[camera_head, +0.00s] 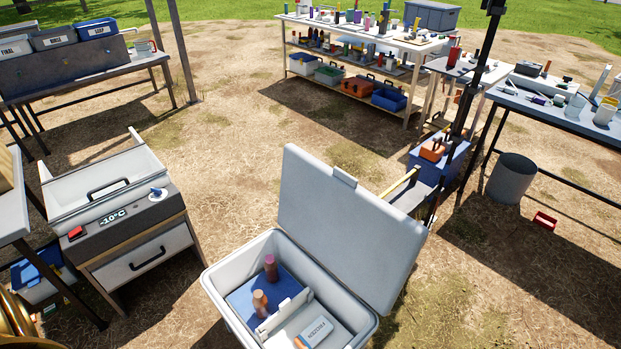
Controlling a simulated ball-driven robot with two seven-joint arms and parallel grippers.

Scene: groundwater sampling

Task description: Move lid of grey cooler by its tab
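A pale grey cooler (212,283) stands open on the ground at the bottom centre. Its lid (345,240) is raised and leans back to the right. A small tab (345,178) sticks out at the middle of the lid's upper edge. The cooler's near end is cut off by the picture's bottom edge. Neither of my grippers is in view, and nothing visible touches the lid.
A freezer unit (130,235) showing -10°C stands to the left. A blue box (438,165) and a post stand behind the lid. Loaded tables (400,45) stand at the back and right, with a grey bucket (511,178). Bare ground lies between freezer and cooler.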

